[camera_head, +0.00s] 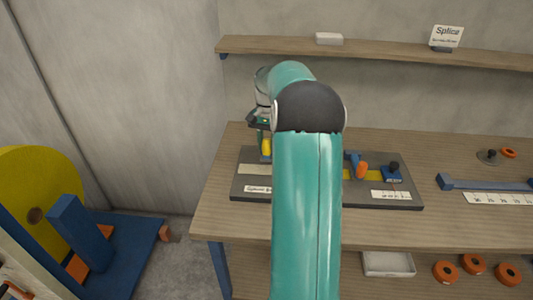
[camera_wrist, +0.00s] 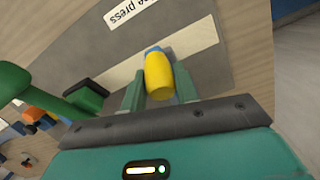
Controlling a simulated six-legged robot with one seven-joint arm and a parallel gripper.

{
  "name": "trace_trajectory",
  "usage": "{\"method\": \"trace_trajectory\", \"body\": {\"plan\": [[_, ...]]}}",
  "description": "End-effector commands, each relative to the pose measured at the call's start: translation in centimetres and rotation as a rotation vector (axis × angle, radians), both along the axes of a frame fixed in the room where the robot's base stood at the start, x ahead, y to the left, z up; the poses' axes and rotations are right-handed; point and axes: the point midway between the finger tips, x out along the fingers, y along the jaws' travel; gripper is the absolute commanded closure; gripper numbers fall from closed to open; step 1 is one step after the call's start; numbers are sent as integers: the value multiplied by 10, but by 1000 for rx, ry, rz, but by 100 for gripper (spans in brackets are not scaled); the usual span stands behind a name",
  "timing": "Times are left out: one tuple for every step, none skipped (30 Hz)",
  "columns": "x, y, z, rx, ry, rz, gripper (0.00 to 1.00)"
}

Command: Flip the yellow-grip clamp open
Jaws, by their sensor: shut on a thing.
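The yellow grip (camera_head: 266,147) of the clamp stands at the left part of a dark grey base board (camera_head: 237,188) on the workbench. In the wrist view the yellow grip (camera_wrist: 159,76) sits between the two green fingers of my gripper (camera_wrist: 158,88), which is shut on it. The grip points toward the wrist camera, over the board and a pale label strip. In the head view my gripper (camera_head: 261,136) is partly hidden by my arm. The rest of the clamp under the grip is mostly hidden, so I cannot tell its angle.
An orange-grip clamp (camera_head: 361,171) and a blue block with a black knob (camera_head: 392,174) stand on the board's right side. A blue bar (camera_head: 488,184) lies further right. A shelf (camera_head: 390,48) runs along the wall. A large yellow reel (camera_head: 38,205) stands at left.

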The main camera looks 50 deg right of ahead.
Motion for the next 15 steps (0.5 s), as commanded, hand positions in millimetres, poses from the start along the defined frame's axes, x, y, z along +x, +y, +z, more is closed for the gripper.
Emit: {"method": "trace_trajectory", "body": {"plan": [[6, -5, 6, -8, -9, -1, 100], [7, -7, 8, -8, -10, 0, 100], [9, -10, 10, -9, -10, -1, 100], [11, -12, 12, -9, -10, 0, 100], [13, -14, 13, -8, -10, 1, 100], [15, -16, 15, -9, -10, 0, 100], [16, -18, 16, -7, -11, 0, 100], [18, -20, 18, -7, -11, 0, 100], [19, -22, 19, -7, -11, -1, 100], [21, -23, 20, -7, -11, -1, 100], [22, -25, 21, -7, -11, 0, 100], [23, -26, 21, -7, -11, 1, 100], [24, -27, 22, -6, -11, 0, 100], [25, -29, 23, -6, -11, 0, 100], [26, -30, 23, -6, -10, -1, 100]]}}
